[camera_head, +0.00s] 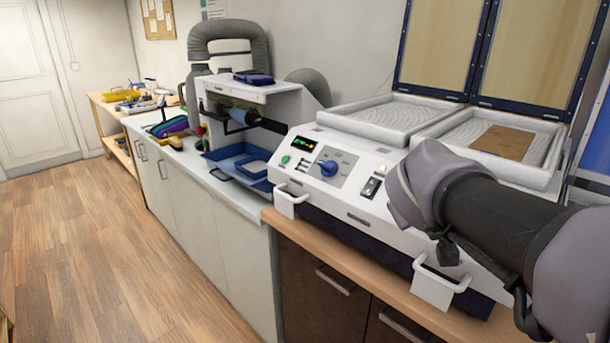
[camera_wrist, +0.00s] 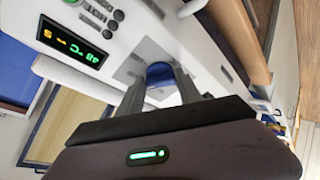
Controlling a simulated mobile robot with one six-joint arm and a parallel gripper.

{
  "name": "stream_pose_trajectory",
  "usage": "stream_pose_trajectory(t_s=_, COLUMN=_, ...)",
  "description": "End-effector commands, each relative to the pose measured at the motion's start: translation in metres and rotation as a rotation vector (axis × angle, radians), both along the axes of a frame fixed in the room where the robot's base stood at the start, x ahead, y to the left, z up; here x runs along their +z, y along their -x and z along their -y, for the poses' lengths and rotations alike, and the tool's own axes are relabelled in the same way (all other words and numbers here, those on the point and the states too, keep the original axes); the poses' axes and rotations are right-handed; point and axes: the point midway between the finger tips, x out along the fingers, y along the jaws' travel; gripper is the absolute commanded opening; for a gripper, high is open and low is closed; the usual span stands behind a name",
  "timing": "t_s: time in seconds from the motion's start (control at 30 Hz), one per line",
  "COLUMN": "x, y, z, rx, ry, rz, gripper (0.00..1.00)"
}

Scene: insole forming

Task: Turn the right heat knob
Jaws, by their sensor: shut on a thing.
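The right heat knob (camera_wrist: 160,72) is blue and sits on a grey plate of the white machine panel in the wrist view. My gripper (camera_wrist: 162,80) has one finger on each side of it and is shut on it. The knob's pointer and dial marks are largely hidden by the fingers. In the head view my arm covers the right end of the panel, so the right knob and my fingertips do not show there. The left heat knob (camera_head: 329,168) is blue, on its own grey dial plate, and nothing touches it.
A lit display (camera_wrist: 72,42) lies beside the held knob. The head view shows another display (camera_head: 303,143), a rocker switch (camera_head: 371,187) and white front handles (camera_head: 440,280). Two white trays stand behind the panel; the right tray (camera_head: 450,133) holds a brown sheet (camera_head: 502,142).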

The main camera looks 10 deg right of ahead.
Motion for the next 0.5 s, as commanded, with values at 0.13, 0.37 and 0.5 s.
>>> stream_pose_trajectory(t_s=0.13, x=-0.0004, y=-0.0002, z=-0.0011, rx=-0.057, ry=-0.031, rz=0.040, gripper=0.01)
stream_pose_trajectory(t_s=0.37, x=-0.0003, y=-0.0005, z=-0.0014, rx=-0.115, ry=-0.064, rz=0.083, gripper=0.01)
stream_pose_trajectory(t_s=0.5, x=-0.0003, y=-0.0005, z=-0.0015, rx=-0.131, ry=-0.073, rz=0.093, gripper=0.01)
